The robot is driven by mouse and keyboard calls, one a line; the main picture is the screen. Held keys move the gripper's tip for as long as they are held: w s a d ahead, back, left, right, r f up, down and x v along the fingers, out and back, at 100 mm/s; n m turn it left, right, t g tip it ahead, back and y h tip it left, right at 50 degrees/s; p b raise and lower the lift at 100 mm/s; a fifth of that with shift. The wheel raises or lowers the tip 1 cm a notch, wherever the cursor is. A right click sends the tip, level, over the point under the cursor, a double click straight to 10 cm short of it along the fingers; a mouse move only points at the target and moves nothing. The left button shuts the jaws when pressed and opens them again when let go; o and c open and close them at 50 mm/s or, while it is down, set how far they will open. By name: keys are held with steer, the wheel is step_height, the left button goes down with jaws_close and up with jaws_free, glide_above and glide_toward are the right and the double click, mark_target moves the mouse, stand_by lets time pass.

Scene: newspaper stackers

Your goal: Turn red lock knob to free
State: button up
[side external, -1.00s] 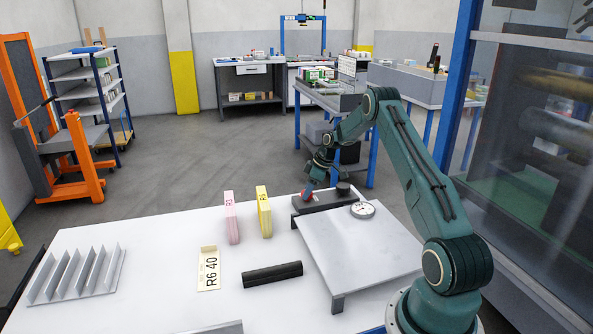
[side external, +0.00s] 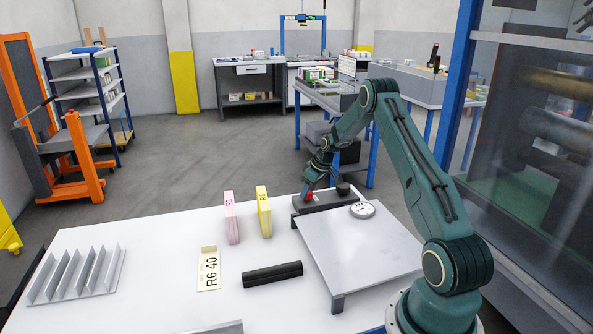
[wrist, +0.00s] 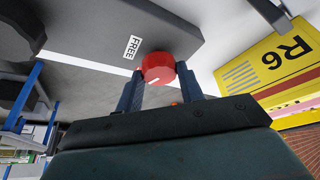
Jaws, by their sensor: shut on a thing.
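The red lock knob (wrist: 158,66) sits on a dark grey block in the wrist view, with a pale mark on its face. My gripper (wrist: 160,80) is shut on the knob, one finger on each side. A white label reading FREE (wrist: 132,47) is on the block just left of the knob. In the side view the red knob (side external: 308,197) shows small at the left end of the dark block (side external: 328,202), under my gripper (side external: 308,191). The knob's exact angle is hard to tell.
A black knob (side external: 343,189) stands on the block's right part. A dial gauge (side external: 363,209) lies on the grey raised plate (side external: 350,245).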

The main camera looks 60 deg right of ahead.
steer(key=m+h, duration=0.1)
steer(key=m, duration=0.2)
steer(key=shift+a+m+g, duration=0.15)
steer(key=shift+m+g, duration=0.15)
steer(key=shift+m, duration=0.1)
steer(key=m+h, duration=0.1)
steer(key=m, duration=0.2)
steer(key=shift+a+m+g, duration=0.1)
steer(key=shift+m+g, duration=0.2)
steer(key=m+g+h, duration=0.1)
steer(key=m, duration=0.2)
steer(key=m+g, duration=0.1)
steer(key=m, duration=0.2)
steer(key=shift+w+h, duration=0.15)
steer(key=shift+h, duration=0.25)
steer(key=o, duration=1)
